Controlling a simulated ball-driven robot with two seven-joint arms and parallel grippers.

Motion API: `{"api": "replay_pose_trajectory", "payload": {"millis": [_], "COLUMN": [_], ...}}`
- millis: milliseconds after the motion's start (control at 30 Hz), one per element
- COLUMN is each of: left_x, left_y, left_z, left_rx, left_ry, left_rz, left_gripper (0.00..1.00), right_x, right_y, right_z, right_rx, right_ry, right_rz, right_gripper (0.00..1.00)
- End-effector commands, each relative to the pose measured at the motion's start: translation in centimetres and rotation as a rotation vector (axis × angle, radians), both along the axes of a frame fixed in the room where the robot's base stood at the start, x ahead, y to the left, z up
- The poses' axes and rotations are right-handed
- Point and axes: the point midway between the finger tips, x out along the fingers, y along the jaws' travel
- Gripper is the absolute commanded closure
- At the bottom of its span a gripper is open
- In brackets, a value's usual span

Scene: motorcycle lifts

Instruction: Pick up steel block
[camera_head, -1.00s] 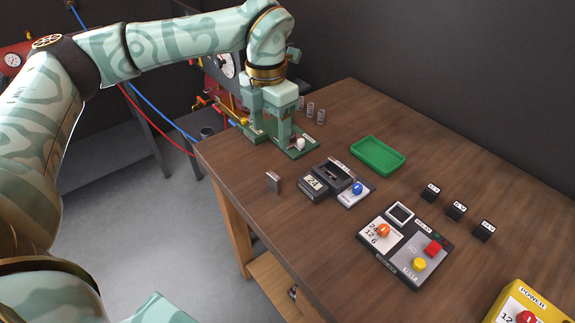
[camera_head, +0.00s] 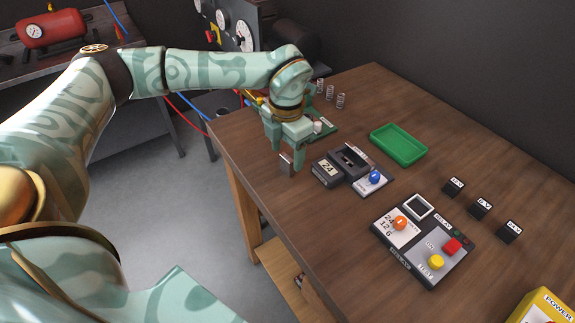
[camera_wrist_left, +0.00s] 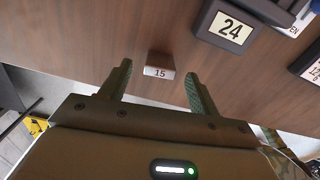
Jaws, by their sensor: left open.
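The steel block (camera_head: 286,166), small and grey, stands on the wooden table near its left edge. In the left wrist view the block (camera_wrist_left: 159,66) shows a label reading 15. My left gripper (camera_head: 287,152) is open, pointing down right at the block and partly covering it in the head view. In the left wrist view the two fingers (camera_wrist_left: 158,76) are spread, with the block between the lines of their tips; I cannot tell how deep between them it sits. My right gripper is not in view.
A dark block marked 24 (camera_head: 327,172) stands close to the right of the steel block, beside a dark holder with a blue knob (camera_head: 375,177). A green tray (camera_head: 398,146), a control panel (camera_head: 424,243), small black cubes (camera_head: 480,208) and springs (camera_head: 340,101) are farther off.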

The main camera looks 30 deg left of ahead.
Motion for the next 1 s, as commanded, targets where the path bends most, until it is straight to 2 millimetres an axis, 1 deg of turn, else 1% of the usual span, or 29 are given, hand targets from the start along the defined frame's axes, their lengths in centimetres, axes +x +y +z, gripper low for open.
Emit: {"api": "replay_pose_trajectory", "payload": {"millis": [33, 133, 200, 367, 400, 467, 500, 567, 867, 1000], "left_x": [-0.2, -0.1, -0.1, -0.1, -0.1, -0.1, -0.1, -0.1, -0.1, 0.0], "left_y": [0.0, 0.0, 0.0, 0.0, 0.0, 0.0, 0.0, 0.0, 0.0, 0.0], "left_z": [-1.3, -2.7, -2.9, -2.7, -2.7, -2.7, -2.7, -2.7, -2.5, -1.4], "left_rx": [0.001, 0.000, 0.000, 0.001, 0.001, 0.001, 0.001, 0.001, 0.000, -0.001], "left_ry": [0.006, 0.005, 0.003, 0.002, 0.002, 0.002, 0.002, 0.002, 0.001, -0.002], "left_rz": [0.000, 0.000, 0.000, 0.000, 0.000, 0.000, 0.000, 0.000, 0.000, 0.000], "left_gripper": [0.38, 0.38, 0.38, 0.38, 0.49, 0.66, 0.77, 0.93, 0.93, 0.93], "right_x": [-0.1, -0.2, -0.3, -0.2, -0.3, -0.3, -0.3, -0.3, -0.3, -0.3], "right_y": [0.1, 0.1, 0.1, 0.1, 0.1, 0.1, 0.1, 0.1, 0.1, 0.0], "right_z": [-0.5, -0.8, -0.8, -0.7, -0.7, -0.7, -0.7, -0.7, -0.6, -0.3], "right_rx": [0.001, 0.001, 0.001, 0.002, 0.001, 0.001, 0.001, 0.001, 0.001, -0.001], "right_ry": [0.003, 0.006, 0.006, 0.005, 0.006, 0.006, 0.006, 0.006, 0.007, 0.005], "right_rz": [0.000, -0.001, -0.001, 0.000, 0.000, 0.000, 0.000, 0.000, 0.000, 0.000], "right_gripper": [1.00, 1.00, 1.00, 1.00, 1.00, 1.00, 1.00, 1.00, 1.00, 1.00]}}
